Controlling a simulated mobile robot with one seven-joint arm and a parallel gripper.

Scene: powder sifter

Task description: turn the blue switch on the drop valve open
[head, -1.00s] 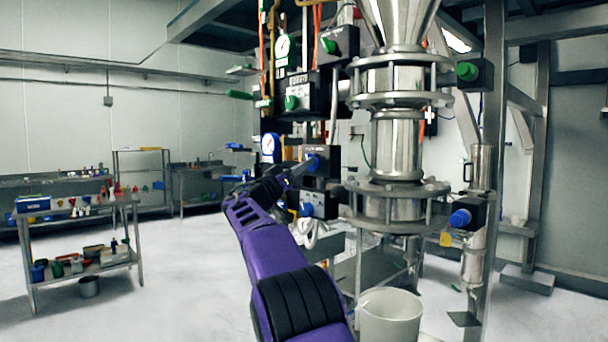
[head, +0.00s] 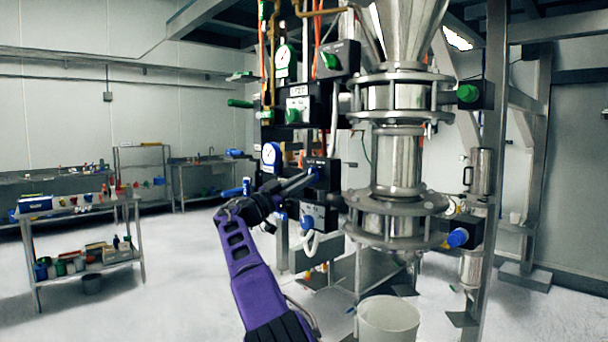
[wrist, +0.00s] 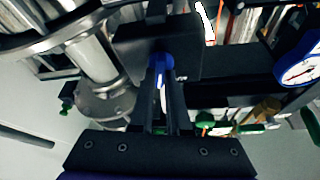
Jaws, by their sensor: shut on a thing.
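A blue switch (head: 314,174) sits on the front of a black box (head: 327,167), left of the steel column. My gripper (head: 305,180) reaches it from the lower left. In the wrist view the blue switch (wrist: 162,62) is between the two dark fingers of my gripper (wrist: 164,82), which are shut on it. The fingers hide part of the switch, so its exact angle is hard to tell. Another blue knob (head: 307,222) is on a box just below, and one more blue knob (head: 457,238) is on a box right of the column.
The steel column (head: 398,160) with its flanges stands close to the right of my gripper. A blue-rimmed gauge (head: 270,154) and green knobs (head: 331,61) are near and above. A white bucket (head: 388,320) stands below. The floor at left is open before a cart (head: 80,212).

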